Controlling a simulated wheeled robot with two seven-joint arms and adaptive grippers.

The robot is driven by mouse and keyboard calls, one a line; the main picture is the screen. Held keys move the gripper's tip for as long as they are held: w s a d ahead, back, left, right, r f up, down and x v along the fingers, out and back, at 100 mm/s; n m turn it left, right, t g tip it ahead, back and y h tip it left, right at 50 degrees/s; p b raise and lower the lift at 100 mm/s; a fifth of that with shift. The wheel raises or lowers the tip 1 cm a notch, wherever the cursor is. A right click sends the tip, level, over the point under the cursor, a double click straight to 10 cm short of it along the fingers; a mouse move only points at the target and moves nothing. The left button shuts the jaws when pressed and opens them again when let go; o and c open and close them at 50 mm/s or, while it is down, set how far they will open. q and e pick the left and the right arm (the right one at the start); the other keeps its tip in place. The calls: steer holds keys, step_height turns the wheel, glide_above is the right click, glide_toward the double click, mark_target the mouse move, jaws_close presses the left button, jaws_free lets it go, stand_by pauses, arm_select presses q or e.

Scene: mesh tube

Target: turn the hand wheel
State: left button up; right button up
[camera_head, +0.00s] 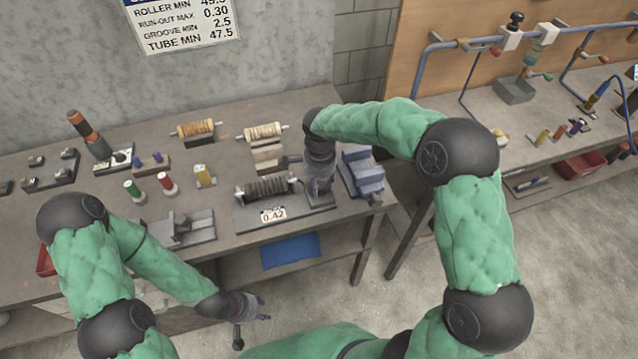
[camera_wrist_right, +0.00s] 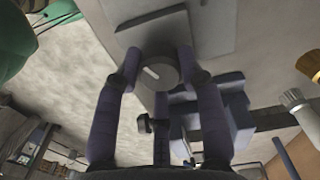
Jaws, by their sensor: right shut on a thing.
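The roller fixture (camera_head: 262,208), with a ribbed dark roller (camera_head: 266,187) and a plate reading 0.42, sits at the front of the bench. My right gripper (camera_head: 319,186) points down at its right end and covers the hand wheel in the head view. In the right wrist view, a round grey part with a light slot, seemingly the hand wheel (camera_wrist_right: 154,78), lies between the fingertips. My right gripper (camera_wrist_right: 163,68) is shut on it. My left gripper (camera_head: 256,317) is open and empty, low in front of the bench, its fingers spread.
Blue-grey blocks (camera_head: 361,172) stand close to the right of my right gripper. A grey vise-like fixture (camera_head: 187,229), coloured pegs (camera_head: 166,183) and spare rollers (camera_head: 196,130) occupy the bench to the left. A second bench (camera_head: 515,120) with blue pipes stands at right, beyond a floor gap.

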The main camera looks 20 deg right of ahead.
mark_target(321, 184)
steer(key=shift+w+d+r, duration=0.1)
steer(key=shift+d+r, duration=0.1)
steer(key=o, duration=1.1)
steer(key=shift+o, duration=0.2)
steer(key=shift+d+f, duration=0.1)
step_height(321, 184, up, 12)
stand_by(0.5)
